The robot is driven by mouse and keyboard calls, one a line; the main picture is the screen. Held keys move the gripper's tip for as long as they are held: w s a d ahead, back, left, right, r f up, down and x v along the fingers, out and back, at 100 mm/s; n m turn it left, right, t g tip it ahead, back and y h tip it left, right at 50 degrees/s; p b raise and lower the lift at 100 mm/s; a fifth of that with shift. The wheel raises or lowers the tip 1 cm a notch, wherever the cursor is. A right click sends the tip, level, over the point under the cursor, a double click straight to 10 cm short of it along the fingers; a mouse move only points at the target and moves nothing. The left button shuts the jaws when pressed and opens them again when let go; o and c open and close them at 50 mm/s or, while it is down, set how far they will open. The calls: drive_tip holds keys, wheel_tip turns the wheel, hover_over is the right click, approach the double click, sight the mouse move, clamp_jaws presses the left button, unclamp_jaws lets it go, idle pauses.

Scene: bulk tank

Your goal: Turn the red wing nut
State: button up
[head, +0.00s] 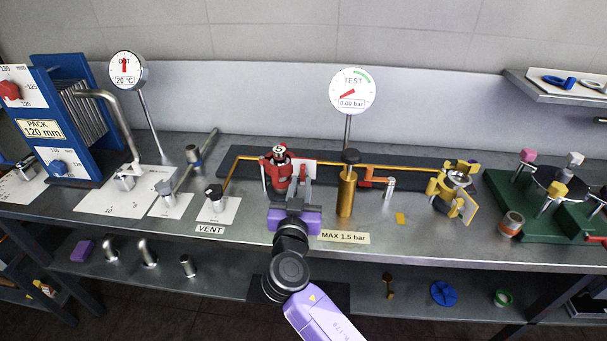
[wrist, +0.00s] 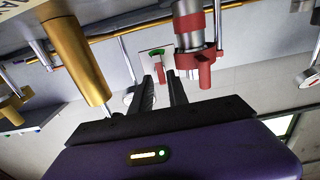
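A red clamp (head: 271,175) sits around a steel pipe fitting on the bench, left of a brass cylinder. It also shows at the upper right of the tilted wrist view (wrist: 203,68). My gripper (head: 299,178) is just in front of the clamp's right side and hides part of it. In the wrist view, my gripper's (wrist: 157,78) two dark fingers stand apart. A small red piece (wrist: 160,72), perhaps the wing nut, shows in the gap near the fingertips. I cannot tell whether it is between them or beyond. No grip on it is visible.
The brass cylinder (head: 346,192) with a black knob stands close right of my gripper. A TEST gauge (head: 352,91) reads 0.00 bar behind. A yellow clamp (head: 437,187) is farther right. A copper pipe (head: 235,172) runs behind. The bench front is mostly clear.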

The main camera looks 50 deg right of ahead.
sight(302, 175)
drive_tip(key=shift+p+x, duration=0.3)
drive_tip(key=shift+x, duration=1.6)
clamp_jaws()
drive_tip(key=shift+f, duration=0.1)
